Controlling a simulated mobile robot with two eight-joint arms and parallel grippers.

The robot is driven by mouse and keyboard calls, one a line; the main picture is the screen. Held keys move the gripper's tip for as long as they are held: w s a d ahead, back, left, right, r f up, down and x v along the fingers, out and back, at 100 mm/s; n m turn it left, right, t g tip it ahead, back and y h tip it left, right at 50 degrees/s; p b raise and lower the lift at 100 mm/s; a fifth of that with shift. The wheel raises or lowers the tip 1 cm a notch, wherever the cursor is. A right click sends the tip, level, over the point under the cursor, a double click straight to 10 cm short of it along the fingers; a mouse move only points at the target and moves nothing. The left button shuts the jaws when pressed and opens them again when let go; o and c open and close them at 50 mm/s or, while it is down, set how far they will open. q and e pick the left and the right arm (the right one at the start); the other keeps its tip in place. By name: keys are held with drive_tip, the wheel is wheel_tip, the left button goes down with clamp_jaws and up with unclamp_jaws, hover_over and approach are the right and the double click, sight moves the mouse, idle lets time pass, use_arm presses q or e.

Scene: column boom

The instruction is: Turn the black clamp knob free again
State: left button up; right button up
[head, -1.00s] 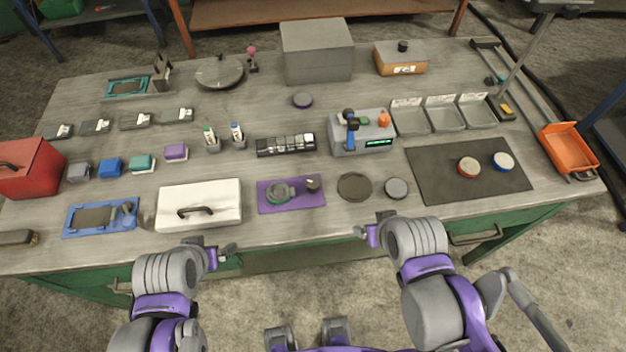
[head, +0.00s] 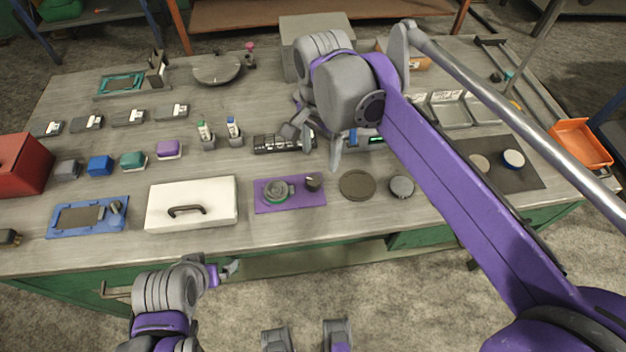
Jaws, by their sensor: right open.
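No black clamp knob shows clearly on the grey column (head: 535,50) at the top right, whose top runs out of the picture. A small dark knob (head: 313,182) stands on the purple plate (head: 262,205), but I cannot tell whether it is a clamp knob. My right gripper (head: 317,142) is open and empty, raised over the middle of the bench, its fingers in front of the black strip and the grey machine. My arm hides most of that machine. My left gripper (head: 224,271) is low in front of the bench edge; its jaw gap is unclear.
A white lidded case (head: 215,188) and a blue plate (head: 60,229) lie near the front edge. A red box (head: 22,165) is at the left, an orange bin (head: 580,148) at the right. A large grey box (head: 300,28) stands behind my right arm.

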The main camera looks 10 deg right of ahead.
sight(313, 180)
drive_tip(key=shift+m+g, duration=0.3)
drive_tip(key=shift+m, duration=0.3)
drive_tip(key=f, duration=0.3)
drive_tip(key=f+b, duration=0.1)
drive_tip(key=f, duration=0.3)
drive_tip(key=w+a+f, duration=0.1)
drive_tip(key=f, duration=0.2)
drive_tip(key=shift+a+f, duration=0.1)
drive_tip(key=shift+f, duration=0.15)
clamp_jaws()
